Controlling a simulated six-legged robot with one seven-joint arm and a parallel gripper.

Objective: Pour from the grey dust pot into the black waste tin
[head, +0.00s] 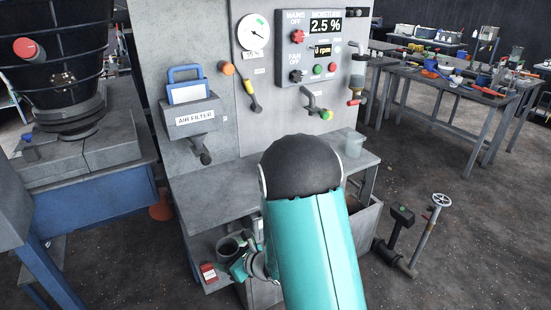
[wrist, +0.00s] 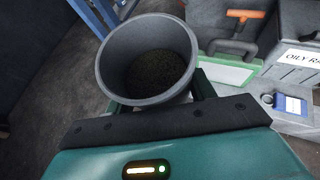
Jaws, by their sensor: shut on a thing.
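The grey dust pot (wrist: 118,52) fills the middle of the wrist view, with its open mouth toward the camera. Dark grainy dust (wrist: 157,72) lies inside it. My gripper (wrist: 162,98) is shut on the pot, with a finger on each side of its wall. In the head view the pot (head: 222,243) shows near the lower shelf, beside my gripper (head: 240,264); I cannot tell whether its base touches anything. The pot looks roughly upright. I cannot make out the black waste tin in either view; my arm hides part of the bench and shelf.
A red labelled box (head: 208,272) sits left of the pot. The grey bench (head: 215,190) lies above, with a pale cup (head: 353,143) at its right. The air filter box (head: 190,117) juts from the panel. An oily-rag bin (wrist: 298,60) stands right in the wrist view.

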